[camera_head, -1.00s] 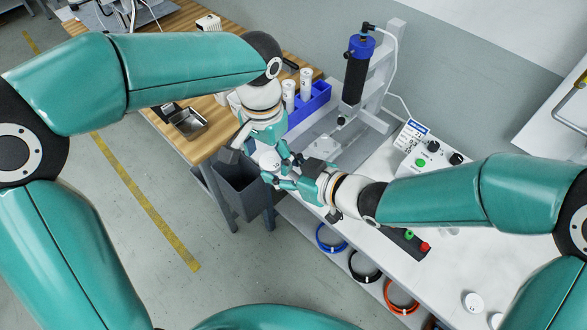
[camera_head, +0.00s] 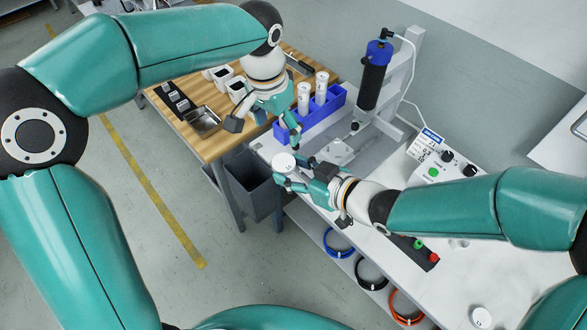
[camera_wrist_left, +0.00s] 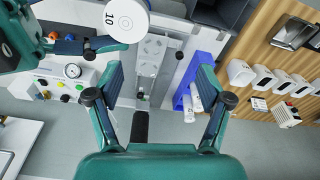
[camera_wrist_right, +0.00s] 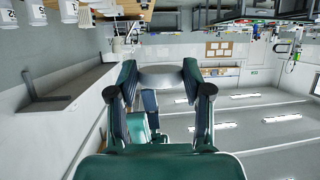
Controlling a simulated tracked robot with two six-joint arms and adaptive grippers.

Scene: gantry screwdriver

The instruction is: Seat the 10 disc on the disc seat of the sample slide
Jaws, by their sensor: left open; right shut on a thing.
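The white disc marked 10 (camera_head: 285,162) is in my right gripper (camera_head: 291,178), which is shut on it at the front edge of the white bench. The disc's number faces up in the left wrist view (camera_wrist_left: 127,20), and the disc shows edge-on between the fingers in the right wrist view (camera_wrist_right: 160,76). My left gripper (camera_head: 266,133) is open and empty, just behind the disc and apart from it. The sample slide appears to be the grey plate (camera_wrist_left: 151,62) below the screwdriver; its disc seat is too small to make out.
The blue-topped screwdriver (camera_head: 373,75) stands on its gantry behind the plate. A blue rack (camera_head: 335,98) with white tubes is at the back left. A control box (camera_head: 440,160) stands to the right. A dark bin (camera_head: 258,190) hangs below the bench's left edge.

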